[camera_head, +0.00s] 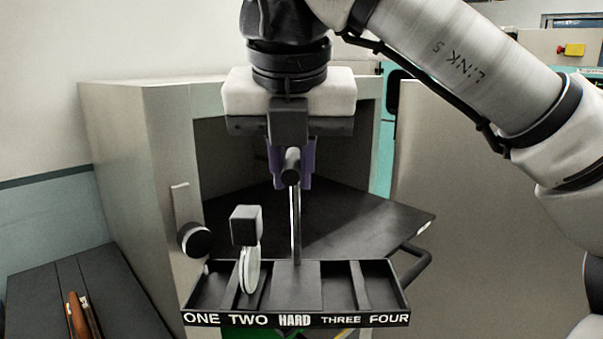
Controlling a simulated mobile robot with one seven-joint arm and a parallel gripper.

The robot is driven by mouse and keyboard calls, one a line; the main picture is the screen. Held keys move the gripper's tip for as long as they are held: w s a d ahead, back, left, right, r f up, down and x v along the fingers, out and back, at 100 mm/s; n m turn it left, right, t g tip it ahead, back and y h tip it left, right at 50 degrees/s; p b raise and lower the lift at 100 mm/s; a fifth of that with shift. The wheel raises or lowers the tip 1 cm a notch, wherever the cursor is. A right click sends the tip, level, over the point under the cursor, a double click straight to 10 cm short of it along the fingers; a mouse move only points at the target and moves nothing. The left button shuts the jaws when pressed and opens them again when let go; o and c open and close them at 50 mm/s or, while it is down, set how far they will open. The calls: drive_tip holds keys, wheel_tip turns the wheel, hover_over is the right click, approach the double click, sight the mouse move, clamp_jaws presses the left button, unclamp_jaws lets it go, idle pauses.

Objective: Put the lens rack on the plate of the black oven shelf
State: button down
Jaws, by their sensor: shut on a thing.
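My gripper (291,168), with purple fingers, is shut on the top of the rack's post. The black oven shelf (345,222) has a flat dark plate, running into the grey oven behind the rack. The rack looks roughly level and overlaps the shelf's near edge in the picture. I cannot tell the gap between them.
The oven's grey side wall (118,170) and a black knob (194,239) are left of the rack. A dark looped handle (419,270) is at the right. A large grey panel (490,210) stands right of the opening. Brown objects (80,318) lie on a dark bench at lower left.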

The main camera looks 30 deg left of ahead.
drive_tip(key=w+a+f+p, duration=0.1)
drive_tip(key=w+a, duration=0.1)
drive_tip(key=w, duration=0.3)
drive_tip(key=w+a+f+p, duration=0.2)
drive_tip(key=w+a, duration=0.1)
drive_tip(key=w, duration=0.3)
drive_tip(key=shift+w+a+f+p, duration=0.15)
drive_tip(key=shift+a+f+p, duration=0.1)
drive_tip(key=shift+p, duration=0.05)
drive_tip(key=c, duration=1.4)
unclamp_jaws()
drive_tip(key=shift+p+v, duration=1.65)
drive_tip(key=shift+v, duration=4.4)
